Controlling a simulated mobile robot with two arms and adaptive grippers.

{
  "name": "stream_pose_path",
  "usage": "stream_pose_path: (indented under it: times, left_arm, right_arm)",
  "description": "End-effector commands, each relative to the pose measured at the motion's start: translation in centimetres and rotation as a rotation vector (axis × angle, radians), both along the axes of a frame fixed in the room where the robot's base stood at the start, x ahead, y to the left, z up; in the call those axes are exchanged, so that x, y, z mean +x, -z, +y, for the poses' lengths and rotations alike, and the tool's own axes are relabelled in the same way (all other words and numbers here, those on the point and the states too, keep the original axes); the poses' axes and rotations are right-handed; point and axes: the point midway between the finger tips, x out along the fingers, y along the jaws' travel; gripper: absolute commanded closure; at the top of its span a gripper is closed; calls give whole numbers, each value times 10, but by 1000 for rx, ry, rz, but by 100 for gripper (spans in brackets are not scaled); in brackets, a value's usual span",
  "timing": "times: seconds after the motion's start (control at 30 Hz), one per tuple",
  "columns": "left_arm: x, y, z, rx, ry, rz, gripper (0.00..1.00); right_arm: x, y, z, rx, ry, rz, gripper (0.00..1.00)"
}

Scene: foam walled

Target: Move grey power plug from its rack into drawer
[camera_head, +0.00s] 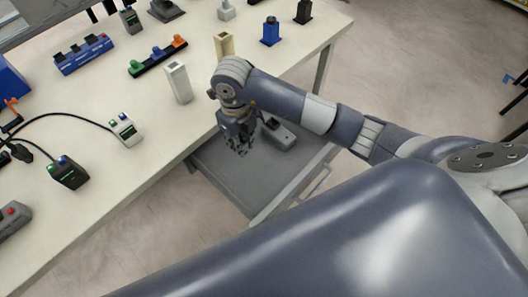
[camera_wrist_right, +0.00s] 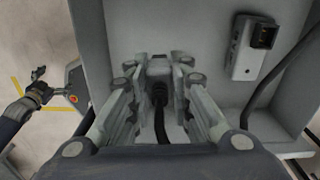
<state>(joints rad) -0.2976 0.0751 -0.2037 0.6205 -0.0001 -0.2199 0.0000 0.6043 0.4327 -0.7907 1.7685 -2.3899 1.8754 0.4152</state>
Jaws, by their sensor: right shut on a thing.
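My right gripper (camera_head: 240,150) reaches down into the open grey drawer (camera_head: 228,178) under the table edge. In the right wrist view its fingers (camera_wrist_right: 160,72) are shut on the grey power plug (camera_wrist_right: 158,66), inside the drawer's outline. A dark cable (camera_wrist_right: 160,115) runs from the plug back toward the wrist. I cannot tell whether the plug touches the drawer floor. In the head view the gripper hides the plug. What looks like my left gripper (camera_wrist_right: 38,92) is small at the left of the wrist view; its jaw state is unclear.
A grey device with a dark socket (camera_wrist_right: 250,48) lies in the drawer; it also shows in the head view (camera_head: 278,134). The tabletop holds a white block (camera_head: 178,82), a beige block (camera_head: 224,45), a black rack (camera_head: 158,58) and a blue rack (camera_head: 83,54).

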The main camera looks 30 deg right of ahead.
Motion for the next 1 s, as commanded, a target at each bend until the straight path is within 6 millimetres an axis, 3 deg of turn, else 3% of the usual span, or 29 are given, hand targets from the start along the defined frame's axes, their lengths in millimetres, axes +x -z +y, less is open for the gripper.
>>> stream_pose_path:
  times: [0.2,0.4,0.63,0.8,1.0]
  left_arm:
    - [-1,0,0,0,0,1,0]
    - [-2,-2,2,2,-1,2,0]
    - [-2,-3,5,6,-4,2,0]
    - [-2,-4,6,6,-4,3,0]
    - [-2,-4,6,6,-4,3,0]
  right_arm:
    - [-2,22,1,1,96,4,100]
    - [-2,58,1,1,95,3,100]
    - [-1,77,1,0,93,1,100]
    - [-2,102,1,1,93,2,100]
    - [-1,108,1,2,92,-2,100]
